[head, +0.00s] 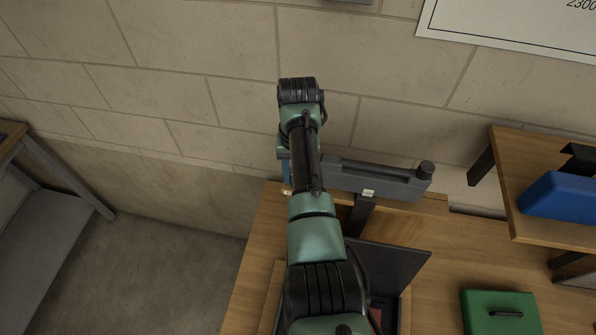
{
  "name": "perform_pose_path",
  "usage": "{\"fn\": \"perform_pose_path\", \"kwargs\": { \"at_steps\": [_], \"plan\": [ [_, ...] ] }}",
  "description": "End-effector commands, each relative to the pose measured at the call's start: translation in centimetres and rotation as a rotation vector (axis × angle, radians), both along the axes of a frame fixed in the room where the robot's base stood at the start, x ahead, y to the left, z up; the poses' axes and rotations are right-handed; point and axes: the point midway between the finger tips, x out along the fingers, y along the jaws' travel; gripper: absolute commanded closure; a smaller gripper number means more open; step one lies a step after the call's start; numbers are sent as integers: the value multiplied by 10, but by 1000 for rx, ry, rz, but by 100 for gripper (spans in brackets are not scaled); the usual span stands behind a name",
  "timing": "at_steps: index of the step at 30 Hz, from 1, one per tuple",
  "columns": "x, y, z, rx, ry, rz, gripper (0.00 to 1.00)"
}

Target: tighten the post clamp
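A dark grey horizontal bar (378,181) with a round knob (426,168) at its right end sits on a dark upright post (362,213) at the back of the wooden bench. A small pale label shows on the bar where it meets the post. I cannot tell for sure which part is the post clamp. My green and black arm runs up the middle of the head view and covers the left end of the bar. My gripper does not show; it is hidden behind the arm.
The wooden bench (455,262) holds a dark tilted panel (392,268) and a green case (500,312). A shelf (552,233) at right carries a blue box (560,197). A grey-framed table (62,232) stands at far left, with open floor (165,265) between.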

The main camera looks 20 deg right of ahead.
Motion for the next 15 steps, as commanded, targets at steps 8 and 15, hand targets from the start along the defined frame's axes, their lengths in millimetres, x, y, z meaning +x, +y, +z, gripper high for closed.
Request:
{"fn": "perform_pose_path", "kwargs": {
  "at_steps": [8, 15],
  "plan": [
    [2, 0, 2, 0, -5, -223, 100],
    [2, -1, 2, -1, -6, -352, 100]
  ]
}}
